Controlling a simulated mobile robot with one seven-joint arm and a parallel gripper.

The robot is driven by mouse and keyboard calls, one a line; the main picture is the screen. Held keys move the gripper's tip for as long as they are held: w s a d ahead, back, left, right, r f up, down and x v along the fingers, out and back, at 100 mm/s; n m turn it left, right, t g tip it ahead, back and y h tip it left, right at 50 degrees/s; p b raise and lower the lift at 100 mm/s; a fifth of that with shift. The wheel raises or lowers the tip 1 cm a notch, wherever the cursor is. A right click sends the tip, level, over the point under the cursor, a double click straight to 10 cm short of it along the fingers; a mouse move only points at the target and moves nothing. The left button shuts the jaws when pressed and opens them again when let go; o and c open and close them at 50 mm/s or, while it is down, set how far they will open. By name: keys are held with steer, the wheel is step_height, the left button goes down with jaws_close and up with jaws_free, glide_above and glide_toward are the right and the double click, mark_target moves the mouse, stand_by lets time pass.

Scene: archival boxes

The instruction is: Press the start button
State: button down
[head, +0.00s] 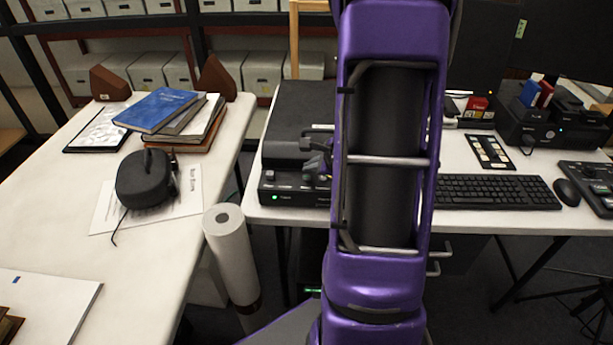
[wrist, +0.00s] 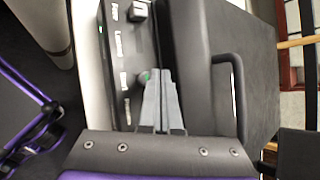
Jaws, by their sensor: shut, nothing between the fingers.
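A black machine (head: 295,190) stands on the front left of the right-hand table in the head view. A small green light shows on its front. In the wrist view its front panel (wrist: 120,55) has several small white labels, too blurred to read surely, and small controls. I cannot tell which control is the start button. My gripper (wrist: 160,72) is shut and empty, with its fingertips over the panel beside a green spot (wrist: 145,77). I cannot tell whether the fingertips touch the panel. In the head view my purple arm hides part of the machine.
A black handle (wrist: 232,85) sticks out from the machine's dark body. A white paper roll (head: 230,250) stands between the tables. A keyboard (head: 495,192) and a mouse (head: 567,191) lie to the right. The left table holds books (head: 160,107) and a black case (head: 146,180).

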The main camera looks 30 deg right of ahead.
steer(key=shift+f+b, duration=0.2)
steer(key=shift+b, duration=0.1)
steer(key=shift+f+b, duration=0.25)
steer(key=shift+b, duration=0.15)
steer(key=shift+f, duration=0.5)
stand_by(0.6)
steer(key=shift+r, duration=0.1)
steer(key=shift+r+p, duration=0.55)
steer(key=shift+r, duration=0.25)
step_height(320, 180, up, 5)
steer(key=p, duration=0.3)
stand_by(0.8)
